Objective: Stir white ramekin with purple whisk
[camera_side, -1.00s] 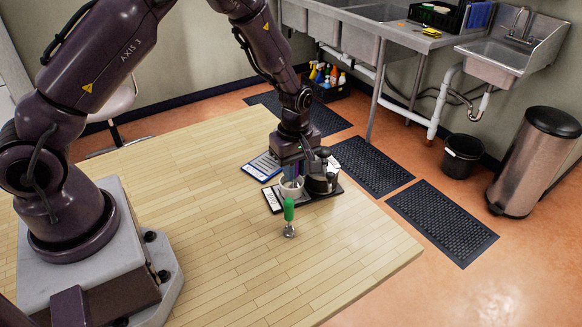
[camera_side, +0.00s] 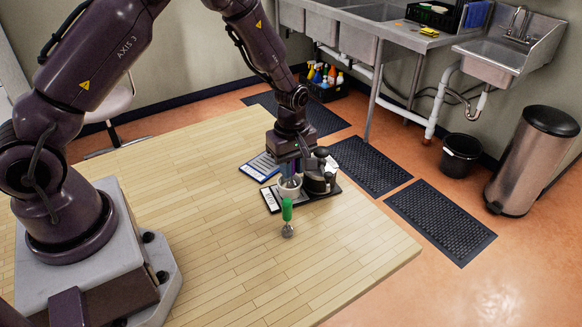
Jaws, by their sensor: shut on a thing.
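The white ramekin (camera_side: 289,187) stands on a dark tray or board on the wooden table, directly below my gripper (camera_side: 291,168). My gripper points down and is shut on a thin purple handle, the whisk (camera_side: 283,169). The whisk's lower end is at the ramekin's opening; how deep it sits inside cannot be made out.
A dark object (camera_side: 318,180) stands close to the right of the ramekin on the dark board (camera_side: 271,200). A blue-edged clipboard (camera_side: 262,166) lies behind left. The wooden table (camera_side: 240,245) is clear in front and left.

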